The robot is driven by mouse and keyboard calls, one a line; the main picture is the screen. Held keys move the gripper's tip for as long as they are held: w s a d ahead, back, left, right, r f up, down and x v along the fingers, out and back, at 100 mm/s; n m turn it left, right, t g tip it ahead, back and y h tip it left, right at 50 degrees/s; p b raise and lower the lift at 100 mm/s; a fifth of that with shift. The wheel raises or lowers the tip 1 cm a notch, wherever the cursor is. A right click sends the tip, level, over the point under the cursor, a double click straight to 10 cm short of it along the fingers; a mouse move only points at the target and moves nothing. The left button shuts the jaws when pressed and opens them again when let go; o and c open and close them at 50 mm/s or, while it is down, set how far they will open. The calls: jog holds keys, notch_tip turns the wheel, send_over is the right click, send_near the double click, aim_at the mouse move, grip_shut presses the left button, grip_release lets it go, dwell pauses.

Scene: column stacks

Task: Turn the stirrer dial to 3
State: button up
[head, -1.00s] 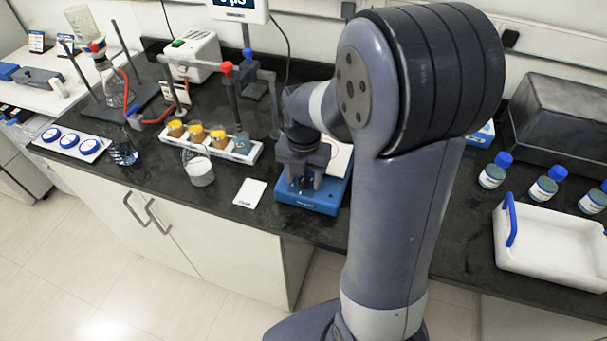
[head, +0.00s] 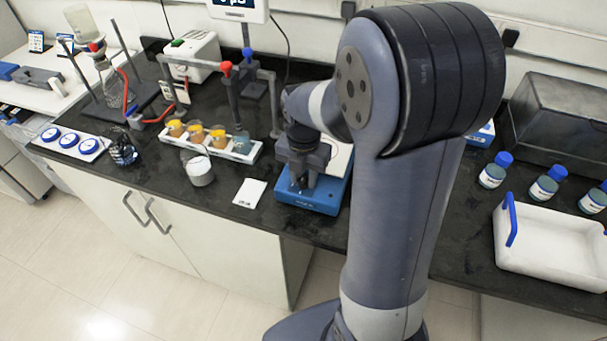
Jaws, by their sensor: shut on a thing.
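The stirrer (head: 318,202) is a blue box with a white top plate, standing on the dark bench near its front edge, at the middle of the head view. My gripper (head: 303,185) points down over the front part of the stirrer. It is shut on the stirrer dial, which the fingers and wrist hide. The dial's marks and its setting cannot be read from here.
Left of the stirrer lie a white card (head: 249,193) and a beaker (head: 199,171), with a white rack (head: 243,153) of several vessels behind. On the right are a white tray (head: 548,245) with a blue handle and several blue-capped bottles (head: 495,170).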

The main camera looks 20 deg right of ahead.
jog(key=m, duration=0.4)
jog(key=shift+m, duration=0.3)
jog(key=m, duration=0.5)
jog(key=shift+m, duration=0.3)
jog(key=m, duration=1)
jog(key=shift+m+b, duration=0.3)
jog(key=shift+m, duration=0.1)
jog(key=m, duration=0.9)
jog(key=shift+m, duration=0.4)
jog(key=m, duration=0.5)
jog(key=shift+m, duration=2.8)
